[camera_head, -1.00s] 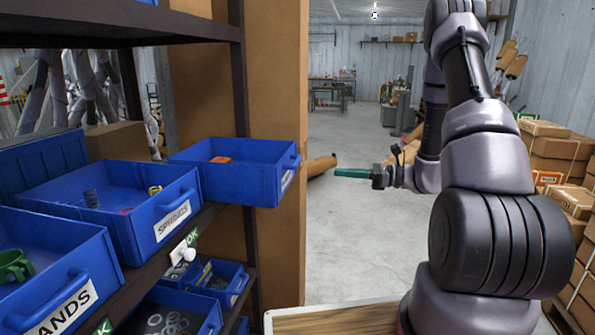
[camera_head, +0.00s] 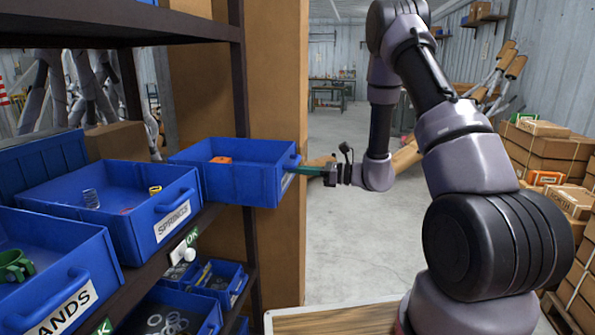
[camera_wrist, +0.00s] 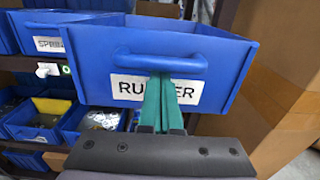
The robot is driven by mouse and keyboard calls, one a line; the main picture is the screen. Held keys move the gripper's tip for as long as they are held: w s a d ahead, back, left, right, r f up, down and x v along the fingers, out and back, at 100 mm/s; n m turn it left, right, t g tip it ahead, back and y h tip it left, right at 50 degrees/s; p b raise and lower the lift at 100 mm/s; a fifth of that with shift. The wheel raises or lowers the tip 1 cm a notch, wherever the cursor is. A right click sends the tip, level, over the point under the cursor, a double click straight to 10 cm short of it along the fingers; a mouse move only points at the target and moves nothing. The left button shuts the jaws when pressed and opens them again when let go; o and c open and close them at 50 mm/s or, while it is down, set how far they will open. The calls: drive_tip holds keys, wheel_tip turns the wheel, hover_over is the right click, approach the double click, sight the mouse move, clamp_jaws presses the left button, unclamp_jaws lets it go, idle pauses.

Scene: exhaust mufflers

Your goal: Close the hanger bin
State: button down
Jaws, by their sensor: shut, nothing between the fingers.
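A blue bin (camera_head: 229,180) juts out from the shelf in the head view, with an orange piece (camera_head: 221,160) inside. In the wrist view its front (camera_wrist: 105,70) fills the middle, with a blue handle (camera_wrist: 160,62) and a white label (camera_wrist: 128,87) reading "RU…ER", its middle letters hidden by my fingers. No label reading "hanger" shows. My gripper (camera_head: 296,169) is shut and empty. Its green fingers, also in the wrist view (camera_wrist: 161,80), point at the bin's front just below the handle. I cannot tell whether they touch it.
A "SPRINGS" bin (camera_head: 147,230) and a "…ANDS" bin (camera_head: 70,255) stand to the left on the same shelf. Smaller bins (camera_head: 210,290) sit below. A dark shelf post (camera_head: 241,90) and a tall cardboard box (camera_head: 284,240) stand behind the bin. The floor (camera_head: 345,235) to the right is clear.

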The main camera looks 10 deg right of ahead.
drive_tip(key=shift+a, duration=0.15)
drive_tip(key=x, duration=1.9)
drive_tip(key=shift+a+f, duration=0.1)
drive_tip(key=shift+w+a, duration=0.1)
drive_tip(key=shift+a, duration=0.2)
drive_tip(key=shift+a+r, duration=0.1)
drive_tip(key=shift+r, duration=0.1)
